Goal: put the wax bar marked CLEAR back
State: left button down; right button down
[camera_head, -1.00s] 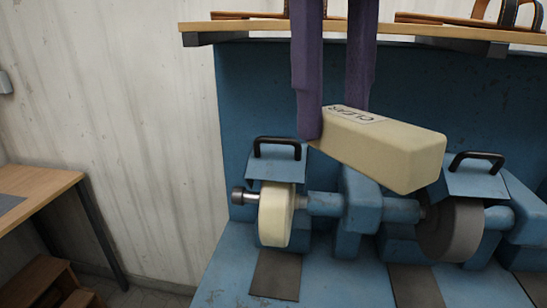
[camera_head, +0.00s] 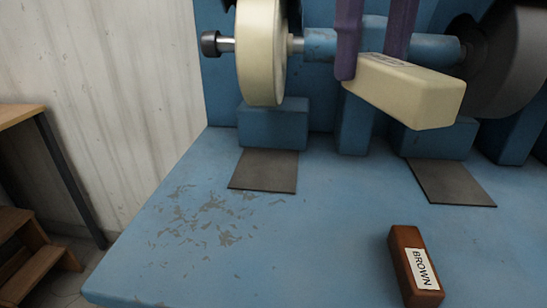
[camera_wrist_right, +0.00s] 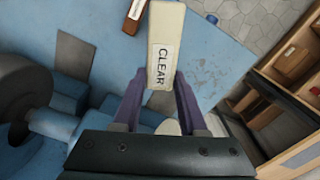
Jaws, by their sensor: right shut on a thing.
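The cream wax bar marked CLEAR (camera_head: 415,92) is held in the air in front of the blue grinding machine's shaft. A brown bar labelled BROWN (camera_head: 408,262) lies on the blue bench top (camera_head: 310,235). My left gripper is not in view.
A cream wheel (camera_head: 262,55) and a dark wheel (camera_head: 508,65) stand behind. Two dark flat pads (camera_head: 265,170) (camera_head: 450,183) lie below them. The bench middle is clear. Wooden steps (camera_head: 35,262) stand at lower left.

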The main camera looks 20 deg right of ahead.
notch_tip(320, 180, down, 20)
jog(key=b, duration=0.5)
jog(key=shift+r, duration=0.25)
jog(key=shift+c, duration=2.2)
grip_release()
jog(key=shift+r, duration=0.15)
notch_tip(320, 180, up, 12)
jog(key=p, duration=0.3)
